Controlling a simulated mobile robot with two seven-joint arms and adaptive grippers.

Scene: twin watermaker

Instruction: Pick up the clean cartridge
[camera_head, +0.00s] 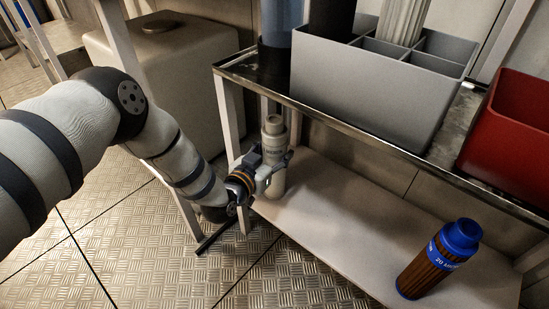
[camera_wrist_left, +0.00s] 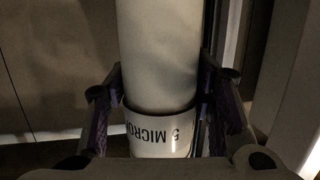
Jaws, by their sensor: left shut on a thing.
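A white cartridge (camera_head: 273,140) stands upright at the left end of the lower shelf, with a narrower neck on top. In the left wrist view the cartridge (camera_wrist_left: 160,50) fills the middle, and its band reads "5 MICRON". My left gripper (camera_head: 272,172) reaches in from the left and is shut on the cartridge, with a finger on each side of it. The fingers of the left gripper (camera_wrist_left: 162,98) also show in the left wrist view. Whether the cartridge base touches the shelf is hard to tell. My right gripper is not in view.
A brown cartridge with blue caps (camera_head: 437,262) stands on the lower shelf (camera_head: 345,225) at the right. Above, the upper shelf holds a grey divided bin (camera_head: 370,95) with cartridges in it and a red bin (camera_head: 515,130). A frame leg (camera_head: 228,120) stands close to my left gripper.

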